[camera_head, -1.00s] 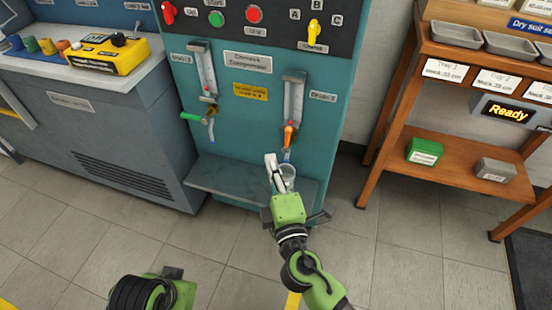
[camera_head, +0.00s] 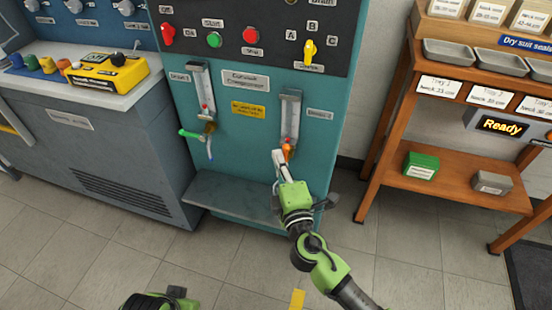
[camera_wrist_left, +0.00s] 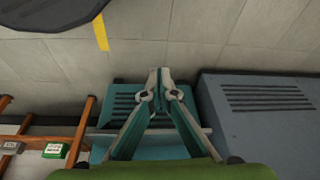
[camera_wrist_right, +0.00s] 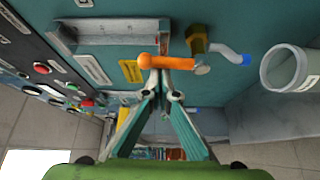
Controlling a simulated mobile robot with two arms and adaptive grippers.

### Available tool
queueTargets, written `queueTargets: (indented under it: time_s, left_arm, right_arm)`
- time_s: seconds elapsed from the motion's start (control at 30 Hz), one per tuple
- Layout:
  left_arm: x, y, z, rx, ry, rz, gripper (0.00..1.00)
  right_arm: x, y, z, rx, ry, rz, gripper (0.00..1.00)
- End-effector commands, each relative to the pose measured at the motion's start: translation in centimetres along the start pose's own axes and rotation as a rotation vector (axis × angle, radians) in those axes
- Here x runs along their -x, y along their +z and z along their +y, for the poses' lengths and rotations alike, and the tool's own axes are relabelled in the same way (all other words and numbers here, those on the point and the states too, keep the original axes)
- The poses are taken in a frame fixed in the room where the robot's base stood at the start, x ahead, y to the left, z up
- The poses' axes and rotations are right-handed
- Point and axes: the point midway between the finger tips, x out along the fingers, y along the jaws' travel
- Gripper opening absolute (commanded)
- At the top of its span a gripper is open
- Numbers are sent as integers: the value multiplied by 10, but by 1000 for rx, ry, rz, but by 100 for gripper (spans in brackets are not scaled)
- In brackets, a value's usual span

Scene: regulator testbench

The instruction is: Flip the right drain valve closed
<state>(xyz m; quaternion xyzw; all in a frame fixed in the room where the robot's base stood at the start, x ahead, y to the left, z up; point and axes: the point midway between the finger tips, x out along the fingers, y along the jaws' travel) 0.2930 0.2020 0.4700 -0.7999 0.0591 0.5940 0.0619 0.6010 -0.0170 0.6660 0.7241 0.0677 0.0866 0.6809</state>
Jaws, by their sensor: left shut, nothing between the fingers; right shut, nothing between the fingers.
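The right drain valve's orange handle (camera_head: 287,150) sits below the right flow tube on the teal panel. In the right wrist view the handle (camera_wrist_right: 153,60) lies level across the picture, left of its brass body (camera_wrist_right: 197,40); a pale tube with a blue end leads right. My right gripper (camera_head: 279,155) is shut and empty, tips right at the handle; I cannot tell whether they touch. In the right wrist view the tips (camera_wrist_right: 165,66) overlap the handle's lower edge. My left gripper, low in the head view, shows shut and empty in the left wrist view (camera_wrist_left: 160,78).
The left drain valve has a green handle (camera_head: 190,134). A clear cup (camera_wrist_right: 290,70) stands near the right tube's outlet. A grey ledge (camera_head: 225,197) juts from the panel below. A wooden shelf (camera_head: 470,185) stands to the right. Open floor lies in front.

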Motion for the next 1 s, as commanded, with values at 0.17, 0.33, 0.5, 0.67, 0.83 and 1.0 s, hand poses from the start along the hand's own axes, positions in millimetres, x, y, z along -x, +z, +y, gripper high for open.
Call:
queueTargets:
  time_s: [0.17, 0.33, 0.5, 0.67, 0.83, 1.0]
  left_arm:
    - [0, 1, 0, 0, 0, -3, 0]
    - [8, 2, 0, -2, -1, -3, 0]
    - [35, 1, -2, -2, -5, 14, 0]
    - [40, 2, -2, -1, -6, 15, 0]
    - [42, 2, -2, 0, -6, 19, 0]
    - [38, 3, -2, 1, -6, 18, 0]
  right_arm:
    - [0, 0, 0, 0, 1, 0, 0]
    - [1, 2, -1, -8, 5, 0, 0]
    - [2, 7, -2, -25, 16, -1, 0]
    - [2, 9, 0, -34, 22, 0, 0]
    - [3, 11, 0, -43, 27, 0, 0]
    - [4, 14, 0, -53, 32, -1, 0]
